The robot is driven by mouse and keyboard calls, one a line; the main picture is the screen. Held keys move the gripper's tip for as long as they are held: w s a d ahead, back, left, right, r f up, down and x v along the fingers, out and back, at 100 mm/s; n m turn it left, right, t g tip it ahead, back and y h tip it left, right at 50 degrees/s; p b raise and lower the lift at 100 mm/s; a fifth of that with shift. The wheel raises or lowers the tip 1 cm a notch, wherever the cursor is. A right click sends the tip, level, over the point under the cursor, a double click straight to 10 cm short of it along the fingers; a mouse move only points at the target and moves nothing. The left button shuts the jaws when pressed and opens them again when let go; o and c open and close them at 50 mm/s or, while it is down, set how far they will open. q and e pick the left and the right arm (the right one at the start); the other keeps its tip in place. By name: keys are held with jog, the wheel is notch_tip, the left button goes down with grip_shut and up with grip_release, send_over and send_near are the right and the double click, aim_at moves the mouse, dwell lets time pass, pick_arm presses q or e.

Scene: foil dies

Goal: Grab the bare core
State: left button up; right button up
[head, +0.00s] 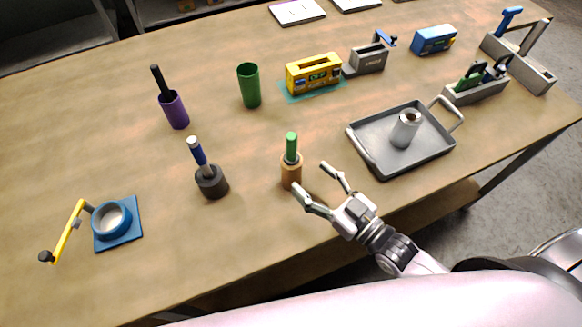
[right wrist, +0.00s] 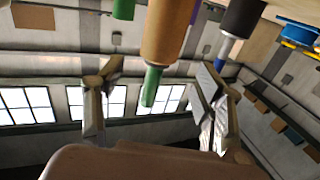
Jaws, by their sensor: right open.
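A plain brown cylinder (head: 291,172), the likeliest bare core, stands upright on the table with a green rod sticking out of its top. It also shows in the right wrist view (right wrist: 168,30), upside down and framed between the fingers. My right gripper (head: 310,177) is open and empty, just to the right of and nearer than the cylinder. One fingertip appears close to its lower side; I cannot tell whether they touch. My left gripper is out of view.
A dark grey cup (head: 212,182) with a blue-handled tool stands left of the cylinder. Behind are a purple cup (head: 174,111), a green cup (head: 250,86) and a yellow box (head: 313,76). A blue ring fixture (head: 111,218) sits far left. Bare table lies between them.

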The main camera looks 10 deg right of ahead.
aim_at(299, 168)
jog(key=x, duration=0.2)
jog(key=shift+w+a, duration=0.15)
jog(key=shift+w, duration=0.1)
jog(key=p+x, duration=0.2)
jog(key=x, duration=0.2)
jog(key=shift+w+a+f, duration=0.15)
jog(key=shift+w+a, duration=0.15)
jog(key=shift+w, duration=0.2)
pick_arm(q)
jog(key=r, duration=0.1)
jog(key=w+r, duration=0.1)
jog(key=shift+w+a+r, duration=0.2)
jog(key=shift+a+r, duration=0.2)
pick_arm(e)
jog(key=shift+c, duration=0.5)
grip_shut()
